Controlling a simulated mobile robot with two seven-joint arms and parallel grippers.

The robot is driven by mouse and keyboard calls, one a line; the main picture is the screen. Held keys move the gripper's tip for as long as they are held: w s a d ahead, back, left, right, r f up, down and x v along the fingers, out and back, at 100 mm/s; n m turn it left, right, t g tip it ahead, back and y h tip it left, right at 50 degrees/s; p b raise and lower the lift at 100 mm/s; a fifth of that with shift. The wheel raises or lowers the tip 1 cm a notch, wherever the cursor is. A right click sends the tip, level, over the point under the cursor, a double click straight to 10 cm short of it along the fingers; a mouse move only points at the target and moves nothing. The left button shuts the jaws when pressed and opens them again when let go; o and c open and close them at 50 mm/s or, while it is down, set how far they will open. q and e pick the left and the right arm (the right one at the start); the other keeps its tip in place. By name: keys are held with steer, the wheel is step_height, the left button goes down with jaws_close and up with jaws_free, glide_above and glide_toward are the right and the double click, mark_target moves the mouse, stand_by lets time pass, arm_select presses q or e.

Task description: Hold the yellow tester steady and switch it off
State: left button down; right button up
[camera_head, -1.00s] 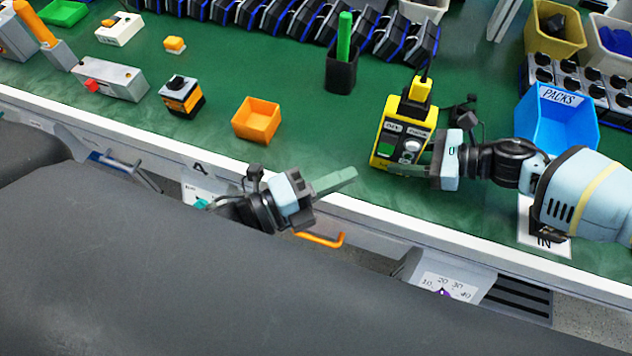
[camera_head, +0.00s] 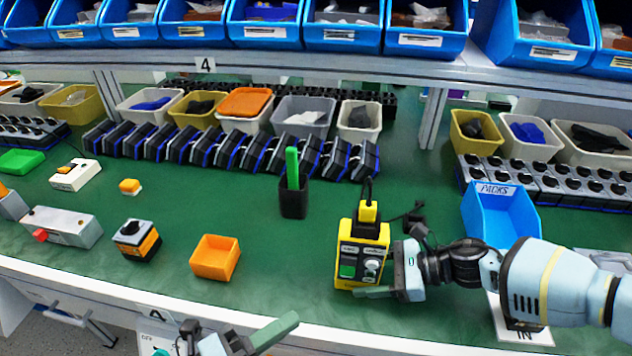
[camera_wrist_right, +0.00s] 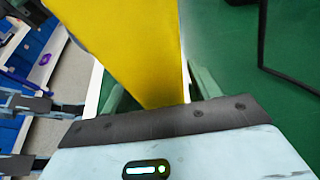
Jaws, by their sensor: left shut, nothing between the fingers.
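The yellow tester (camera_head: 361,255) stands upright on the green bench, with a black and yellow plug on top. Its front carries a green square (camera_head: 348,271) and a pale round knob (camera_head: 371,266). My right gripper (camera_head: 376,290) comes from the right and is shut on the tester low down, one finger across its front. In the right wrist view the yellow body (camera_wrist_right: 135,50) fills the space between the fingers. My left gripper (camera_head: 284,326) is shut and empty at the bottom, left of the tester and apart from it. The far finger is hidden.
A green marker in a black cup (camera_head: 293,196) stands behind the tester. An orange bin (camera_head: 215,258) and a black-orange switch (camera_head: 137,240) lie left. A blue PACKS bin (camera_head: 500,214) stands right, behind my right arm. Bench between orange bin and tester is clear.

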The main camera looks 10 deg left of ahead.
steer(key=shift+o, duration=0.6)
steer(key=v, duration=1.2)
steer(key=shift+s+f, duration=0.1)
